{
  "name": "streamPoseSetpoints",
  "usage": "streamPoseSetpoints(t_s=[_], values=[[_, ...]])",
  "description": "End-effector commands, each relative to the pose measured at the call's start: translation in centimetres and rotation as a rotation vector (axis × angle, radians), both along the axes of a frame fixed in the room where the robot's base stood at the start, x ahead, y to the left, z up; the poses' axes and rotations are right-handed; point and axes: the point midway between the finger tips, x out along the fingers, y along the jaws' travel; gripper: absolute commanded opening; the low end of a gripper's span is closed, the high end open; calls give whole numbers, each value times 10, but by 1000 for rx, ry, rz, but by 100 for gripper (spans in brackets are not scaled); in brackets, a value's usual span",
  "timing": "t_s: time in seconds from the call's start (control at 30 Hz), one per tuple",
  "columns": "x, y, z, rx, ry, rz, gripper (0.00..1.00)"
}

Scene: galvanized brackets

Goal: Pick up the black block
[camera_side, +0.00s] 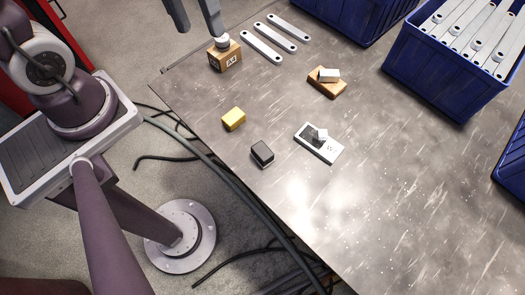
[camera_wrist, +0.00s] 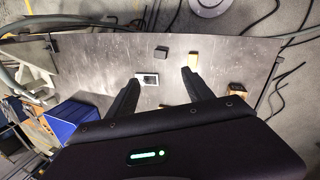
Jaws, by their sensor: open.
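The black block (camera_side: 262,153) lies on the grey table near its left edge in the side view, with nothing touching it. It also shows in the wrist view (camera_wrist: 160,50), above the gap between my fingers. My gripper (camera_wrist: 161,76) is open and empty, its two dark fingers spread apart. In the side view the fingers (camera_side: 201,30) enter from the top edge, above the table and well away from the black block. The fingertips appear near the wooden cube there, but I cannot tell their height.
A yellow block (camera_side: 234,119) lies near the black block, and a white-framed device (camera_side: 319,143) lies to its right. A wooden cube (camera_side: 225,60), an orange-brown block (camera_side: 326,86) and metal strips (camera_side: 261,47) are farther back. A blue bin (camera_side: 430,75) stands right. The front table is clear.

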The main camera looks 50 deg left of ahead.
Motion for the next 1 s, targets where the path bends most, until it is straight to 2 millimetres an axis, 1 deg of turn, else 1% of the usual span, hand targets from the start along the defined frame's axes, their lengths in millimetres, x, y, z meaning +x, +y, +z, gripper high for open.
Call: streamPoseSetpoints(t_s=[0.03,0.07,0.1,0.17,0.2,0.27,0.3,0.37,0.4,0.47,0.5,0.6,0.7,0.73,0.87,0.97,1.0], values=[[14,-3,-20,-67,107,51,60],[23,-5,-32,-110,161,84,60],[34,-8,-49,-166,234,132,60],[49,-11,-78,-248,339,211,60],[57,-12,-99,-301,407,269,60],[66,-13,-133,-378,505,360,60],[70,-13,-157,-426,568,424,60],[72,-14,-196,-495,660,527,60],[71,-15,-221,-535,716,595,60],[65,-18,-256,-586,791,690,60],[60,-19,-277,-612,834,748,60],[46,-24,-315,-657,910,858,60],[37,-28,-334,-675,946,912,60],[36,-29,-337,-678,951,920,60],[34,-43,-343,-678,955,924,60],[35,-60,-345,-677,957,922,60],[36,-68,-346,-676,957,922,60]])
